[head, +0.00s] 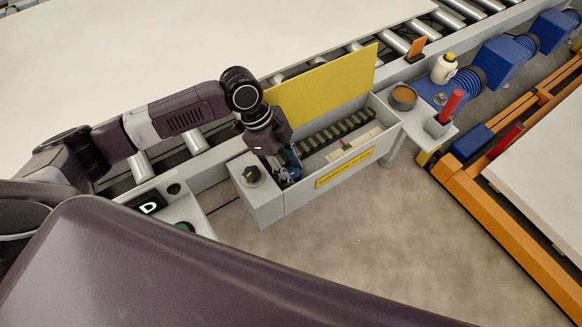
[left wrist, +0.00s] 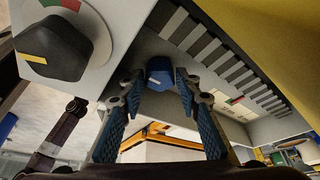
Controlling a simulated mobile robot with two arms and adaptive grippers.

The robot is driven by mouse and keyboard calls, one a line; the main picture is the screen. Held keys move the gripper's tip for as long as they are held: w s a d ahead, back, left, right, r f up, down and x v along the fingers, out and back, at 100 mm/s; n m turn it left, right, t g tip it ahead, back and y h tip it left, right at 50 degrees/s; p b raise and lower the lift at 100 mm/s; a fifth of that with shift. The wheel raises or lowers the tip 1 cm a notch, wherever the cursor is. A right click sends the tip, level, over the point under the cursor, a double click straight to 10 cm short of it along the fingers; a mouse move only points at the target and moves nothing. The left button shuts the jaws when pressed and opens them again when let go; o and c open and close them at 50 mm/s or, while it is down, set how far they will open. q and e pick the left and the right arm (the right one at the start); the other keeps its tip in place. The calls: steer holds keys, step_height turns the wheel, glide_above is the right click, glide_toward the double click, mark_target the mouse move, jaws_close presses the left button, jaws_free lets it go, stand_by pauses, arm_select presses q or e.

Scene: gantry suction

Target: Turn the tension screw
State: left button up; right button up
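The tension screw, a blue hexagonal head (left wrist: 159,73), shows in the left wrist view inside the open grey box (head: 270,203). My left gripper (head: 287,172) reaches down into the near left end of this box in the head view. In the left wrist view its two blue-padded fingers (left wrist: 158,84) are apart, one on each side of the screw head. A narrow gap shows beside the head, and I cannot tell whether either fingertip touches it. The arm and gripper hide the screw in the head view. My right gripper is in neither view.
A raised yellow lid (head: 325,88) stands behind the box. A black knob (head: 252,175) sits at its left end, near my gripper. A dark toothed strip (head: 338,131) and a red-green marker (head: 347,146) lie inside. A shelf with a copper-coloured bowl (head: 403,96) is to the right.

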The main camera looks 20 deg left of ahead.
arm_select(q)
steer(key=shift+r, duration=0.1)
steer(key=v, duration=1.1)
steer(key=shift+a+r, duration=0.25)
steer(key=shift+r, duration=0.1)
steer(key=shift+s, duration=0.1)
